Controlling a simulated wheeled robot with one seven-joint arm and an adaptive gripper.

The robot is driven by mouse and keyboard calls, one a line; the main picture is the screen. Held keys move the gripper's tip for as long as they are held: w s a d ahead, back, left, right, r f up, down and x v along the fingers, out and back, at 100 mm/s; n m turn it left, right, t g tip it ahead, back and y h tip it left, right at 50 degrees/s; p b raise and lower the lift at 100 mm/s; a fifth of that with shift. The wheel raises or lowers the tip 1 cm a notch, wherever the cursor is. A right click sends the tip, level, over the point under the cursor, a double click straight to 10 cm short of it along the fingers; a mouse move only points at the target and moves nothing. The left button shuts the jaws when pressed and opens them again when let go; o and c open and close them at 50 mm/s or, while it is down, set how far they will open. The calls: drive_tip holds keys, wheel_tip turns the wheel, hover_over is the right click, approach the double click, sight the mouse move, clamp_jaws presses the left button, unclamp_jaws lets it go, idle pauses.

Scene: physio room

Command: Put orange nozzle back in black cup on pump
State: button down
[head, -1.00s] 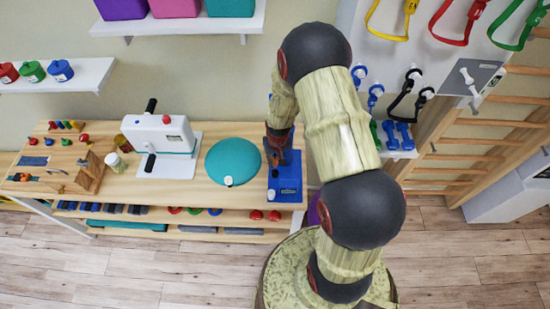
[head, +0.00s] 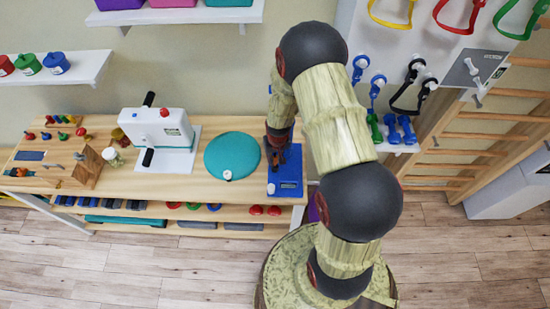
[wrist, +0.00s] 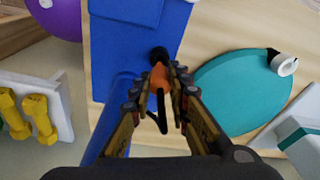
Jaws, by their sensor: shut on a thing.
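The blue pump (head: 287,187) stands at the right end of the wooden table and fills the upper left of the wrist view (wrist: 125,45). My gripper (head: 277,160) is over the pump's back part. In the wrist view my gripper (wrist: 161,80) is shut on the orange nozzle (wrist: 160,80), with a dark hose or handle (wrist: 162,118) hanging below it. The black cup (wrist: 158,53) shows just beyond the nozzle at the pump's edge. The nozzle's far end overlaps the cup in the picture; I cannot tell whether it is inside.
A teal dome (head: 232,156) with a white piece on it lies left of the pump. A white hand-crank machine (head: 160,130) stands further left. Blue dumbbells (head: 400,130) sit on a small shelf to the right. A purple ball (wrist: 60,18) shows in the wrist view.

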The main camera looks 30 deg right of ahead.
drive_tip(key=shift+f+b, duration=1.15)
drive_tip(key=shift+f, duration=0.25)
idle(0.8)
drive_tip(key=c, duration=1.6)
unclamp_jaws()
drive_tip(key=shift+o, duration=0.2)
drive_tip(key=shift+r+p, duration=2.15)
drive_tip(key=shift+r, duration=1.4)
drive_tip(key=shift+s, duration=0.1)
